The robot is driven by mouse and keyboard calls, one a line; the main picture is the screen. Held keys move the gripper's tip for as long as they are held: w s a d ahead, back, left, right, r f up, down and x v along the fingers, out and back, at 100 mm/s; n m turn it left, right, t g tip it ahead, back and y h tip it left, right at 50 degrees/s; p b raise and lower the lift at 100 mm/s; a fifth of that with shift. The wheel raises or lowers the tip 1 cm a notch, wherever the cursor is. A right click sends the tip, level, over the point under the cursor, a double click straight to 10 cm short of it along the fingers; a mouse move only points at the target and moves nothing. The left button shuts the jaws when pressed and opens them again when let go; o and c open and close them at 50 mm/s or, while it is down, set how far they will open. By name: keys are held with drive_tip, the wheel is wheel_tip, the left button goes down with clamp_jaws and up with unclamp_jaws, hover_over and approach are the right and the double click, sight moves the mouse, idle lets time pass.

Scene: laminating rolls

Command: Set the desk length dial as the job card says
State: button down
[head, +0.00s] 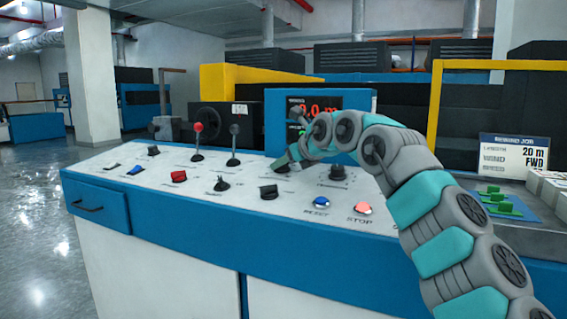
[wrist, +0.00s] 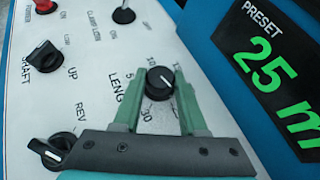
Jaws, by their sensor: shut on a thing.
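The black length dial (wrist: 160,82) sits on the white desk top between the green fingers of my gripper (wrist: 158,92), which is shut on it. In the head view my gripper (head: 286,162) reaches down to the desk and mostly hides the dial. A preset display (wrist: 270,70) beside the dial reads 25 m in green. The job card (head: 514,153) stands at the right and reads length 20 m, wind FWD.
The desk (head: 110,160) carries a red-knobbed lever (head: 198,128), a black lever (head: 234,130), a blue reset button (head: 321,202) and a red stop button (head: 363,208). Shaft (wrist: 43,56) and reverse (wrist: 48,152) knobs lie left of the dial. Green pieces (head: 497,201) lie below the card.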

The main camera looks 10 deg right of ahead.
drive_tip(key=shift+w+f+n+g+y, duration=0.1)
drive_tip(key=shift+f+n+g+y, duration=0.05)
drive_tip(key=shift+n+g+y, duration=0.75)
drive_tip(key=shift+d+n, duration=0.1)
drive_tip(key=shift+n, duration=0.6)
drive_tip(key=shift+c, duration=2.2)
unclamp_jaws()
drive_tip(key=shift+r, duration=0.25)
